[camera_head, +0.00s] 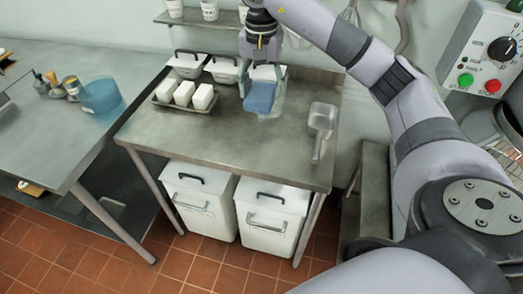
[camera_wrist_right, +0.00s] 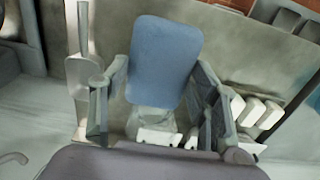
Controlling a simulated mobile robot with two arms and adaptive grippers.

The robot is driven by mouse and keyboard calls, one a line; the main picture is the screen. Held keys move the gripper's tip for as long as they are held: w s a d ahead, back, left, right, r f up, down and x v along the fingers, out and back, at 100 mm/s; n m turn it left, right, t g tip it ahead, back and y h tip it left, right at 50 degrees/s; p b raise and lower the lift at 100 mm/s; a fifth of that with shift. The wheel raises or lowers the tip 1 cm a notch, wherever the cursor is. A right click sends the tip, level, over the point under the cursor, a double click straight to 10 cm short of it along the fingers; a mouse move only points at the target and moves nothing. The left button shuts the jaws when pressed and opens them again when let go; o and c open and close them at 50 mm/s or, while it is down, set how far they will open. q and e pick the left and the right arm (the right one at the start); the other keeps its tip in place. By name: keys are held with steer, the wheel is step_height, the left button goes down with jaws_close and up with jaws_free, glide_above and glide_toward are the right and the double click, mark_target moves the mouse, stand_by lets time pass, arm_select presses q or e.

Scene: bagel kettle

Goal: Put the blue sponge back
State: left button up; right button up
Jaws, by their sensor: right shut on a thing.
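The blue sponge (camera_head: 260,97) is held over the back right part of the middle steel table. It also shows in the right wrist view (camera_wrist_right: 166,55), upright in the picture between the two fingers. My right gripper (camera_head: 265,88) points down and is shut on the sponge; its fingers (camera_wrist_right: 158,95) flank it in the wrist view. A pale, see-through shape shows close beside the sponge, and I cannot tell whether they touch. The sponge's exact height above the table is unclear. My left gripper is not in view.
A dark tray (camera_head: 168,103) with white blocks (camera_head: 183,93) stands left of the sponge, with white lidded tubs (camera_head: 224,69) behind. A metal scoop (camera_head: 320,124) lies to the right. The table's front (camera_head: 230,155) is clear. A blue see-through container (camera_head: 99,97) stands on the left table.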

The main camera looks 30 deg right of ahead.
mark_target(262, 92)
step_height(262, 92, down, 4)
steer(key=shift+s+r, duration=0.15)
steer(key=shift+r, duration=0.1)
step_height(262, 92, down, 11)
steer(key=p, duration=0.2)
steer(key=shift+d+p, duration=0.1)
steer(key=shift+p, duration=0.2)
step_height(262, 92, down, 5)
steer(key=shift+r+p, duration=0.2)
steer(key=shift+p, duration=0.4)
steer(key=shift+f, duration=0.25)
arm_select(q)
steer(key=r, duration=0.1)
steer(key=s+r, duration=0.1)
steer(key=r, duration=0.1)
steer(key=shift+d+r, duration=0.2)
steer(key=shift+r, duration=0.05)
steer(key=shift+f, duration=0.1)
arm_select(e)
steer(key=shift+f, duration=0.1)
steer(key=shift+f+b, duration=0.1)
steer(key=shift+b, duration=0.2)
steer(key=o, duration=1.6)
steer(key=shift+c, duration=0.2)
